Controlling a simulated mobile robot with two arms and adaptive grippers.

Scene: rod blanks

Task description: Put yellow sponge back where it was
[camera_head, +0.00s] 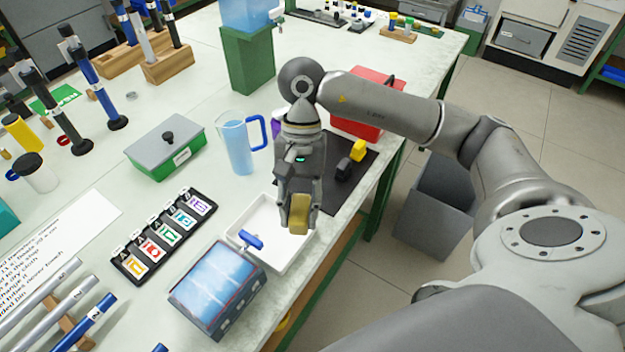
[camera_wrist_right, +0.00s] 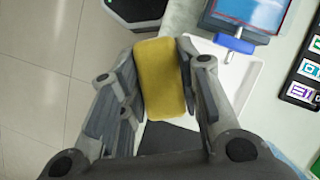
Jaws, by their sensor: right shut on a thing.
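The yellow sponge (camera_head: 298,214) is held between the fingers of my right gripper (camera_head: 297,200), which points down over the white tray (camera_head: 272,262). In the right wrist view the sponge (camera_wrist_right: 161,78) fills the gap between both fingers of the right gripper (camera_wrist_right: 160,85). The white tray (camera_wrist_right: 236,78) shows beside and below it there. The head view does not show clearly how high the sponge is above the tray. My left gripper is not in view.
A blue-handled tool (camera_head: 250,240) lies at the tray's edge, beside a box with a blue top (camera_head: 217,283). A dark mat (camera_head: 345,180) with a yellow and a black block lies behind. A blue pitcher (camera_head: 236,145) and a green lidded box (camera_head: 165,150) stand left. A grey bin (camera_head: 432,210) stands on the floor.

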